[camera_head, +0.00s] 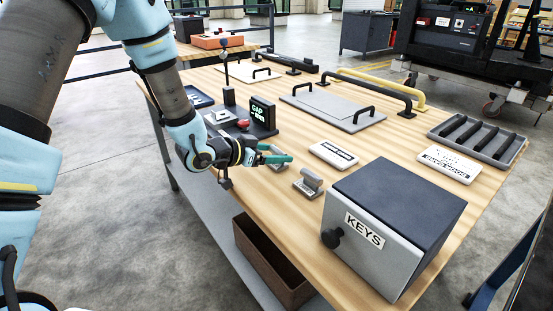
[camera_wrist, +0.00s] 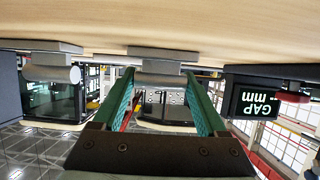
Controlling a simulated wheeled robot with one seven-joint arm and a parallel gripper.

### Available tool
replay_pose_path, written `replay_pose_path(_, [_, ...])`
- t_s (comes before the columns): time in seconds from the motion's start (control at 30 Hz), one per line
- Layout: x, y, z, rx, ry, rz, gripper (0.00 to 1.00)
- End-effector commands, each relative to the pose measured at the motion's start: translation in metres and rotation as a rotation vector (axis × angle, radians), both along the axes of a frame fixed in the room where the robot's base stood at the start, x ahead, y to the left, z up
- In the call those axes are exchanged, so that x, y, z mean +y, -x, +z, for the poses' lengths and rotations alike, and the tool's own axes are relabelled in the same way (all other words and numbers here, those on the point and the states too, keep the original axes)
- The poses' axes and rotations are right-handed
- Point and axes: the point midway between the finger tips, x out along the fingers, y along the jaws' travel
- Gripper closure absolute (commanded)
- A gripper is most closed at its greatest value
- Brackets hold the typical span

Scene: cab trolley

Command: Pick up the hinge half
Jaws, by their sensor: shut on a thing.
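A grey metal hinge half, a flat plate with a round barrel, sits between the green fingers of my gripper (camera_head: 280,159) in the head view, mostly hidden by them. The upside-down wrist view shows this hinge half (camera_wrist: 158,67) between the two fingertips (camera_wrist: 159,76), with its plate against or very close to the wooden tabletop. My gripper is shut on it. A second, similar hinge half (camera_head: 308,183) stands on the table just right of my gripper, and it also shows at the left of the wrist view (camera_wrist: 52,72).
A black "GAP mm" display (camera_head: 262,113) stands on a dark fixture behind my gripper. A white labelled block (camera_head: 333,155) lies to the right. A "KEYS" box (camera_head: 365,240) stands at the front right. A grey slotted tray (camera_head: 480,138) and a handled plate (camera_head: 333,107) lie farther back.

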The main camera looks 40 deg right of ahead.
Motion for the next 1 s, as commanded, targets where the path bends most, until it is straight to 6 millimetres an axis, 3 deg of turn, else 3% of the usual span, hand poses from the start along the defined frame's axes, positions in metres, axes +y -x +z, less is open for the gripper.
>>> replay_pose_path(0.07, [0.0, 0.0, 0.0, 0.0, 0.0, 0.0, 0.54])
replay_pose_path(0.47, [0.0, 0.0, 0.0, 0.0, 0.0, 0.0, 0.99])
replay_pose_path(0.77, [0.0, 0.0, 0.004, -0.001, 0.003, 0.001, 1.0])
replay_pose_path(1.0, [0.0, -0.001, 0.037, -0.005, 0.005, 0.0, 1.0])
